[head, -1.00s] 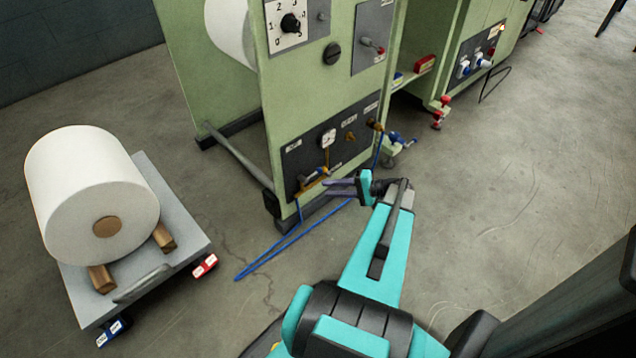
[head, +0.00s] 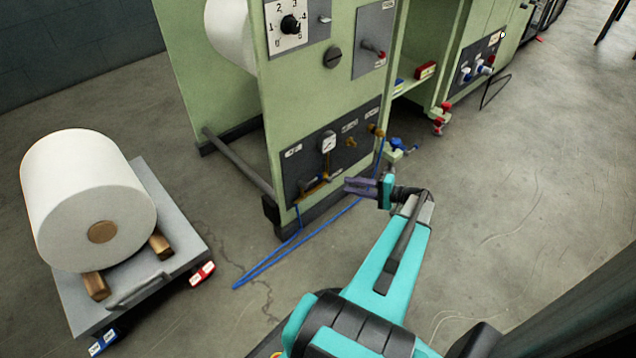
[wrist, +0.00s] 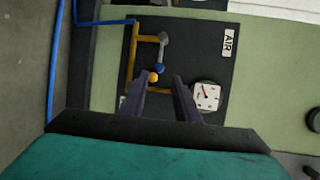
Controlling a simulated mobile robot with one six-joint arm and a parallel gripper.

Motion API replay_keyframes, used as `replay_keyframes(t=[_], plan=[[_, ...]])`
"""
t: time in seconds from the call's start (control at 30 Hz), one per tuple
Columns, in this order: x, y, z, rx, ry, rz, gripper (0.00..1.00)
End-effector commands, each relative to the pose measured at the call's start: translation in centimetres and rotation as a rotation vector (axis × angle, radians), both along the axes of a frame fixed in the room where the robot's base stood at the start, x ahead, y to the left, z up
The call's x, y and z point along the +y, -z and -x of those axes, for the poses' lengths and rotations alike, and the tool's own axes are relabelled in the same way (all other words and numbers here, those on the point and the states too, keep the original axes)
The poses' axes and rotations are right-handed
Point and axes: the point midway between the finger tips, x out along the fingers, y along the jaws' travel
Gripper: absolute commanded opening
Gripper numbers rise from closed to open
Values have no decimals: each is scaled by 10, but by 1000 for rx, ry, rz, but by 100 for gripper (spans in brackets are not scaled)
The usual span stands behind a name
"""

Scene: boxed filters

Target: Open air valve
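The air panel is a dark plate marked AIR (wrist: 229,42) low on the green machine. It carries a round white gauge (wrist: 207,96), also in the head view (head: 328,143), and brass pipes (wrist: 130,62). A short grey valve lever (wrist: 163,46) with a blue ball end (wrist: 159,68) sits by the pipe; a yellow ball (wrist: 154,77) shows just beside it. My gripper (wrist: 161,82) is open and empty. In the wrist view the balls appear between its fingertips, but the lever looks beyond them. In the head view my gripper (head: 347,184) is right of the brass pipe, apparently clear of it.
A blue hose (head: 290,250) hangs from the panel and loops on the floor. More brass fittings (head: 375,130) and a blue-handled part (head: 397,145) are nearby. A cart (head: 180,225) with a white roll (head: 88,195) stands left. The floor on the right is clear.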

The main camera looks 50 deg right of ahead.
Motion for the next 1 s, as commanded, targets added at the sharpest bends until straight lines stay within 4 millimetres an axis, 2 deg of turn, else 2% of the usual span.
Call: replay_keyframes(t=[0.8, 1.0], plan=[[34, 21, -99, 0, -2, 0, 29], [39, 23, -115, 0, -1, 0, 29]])
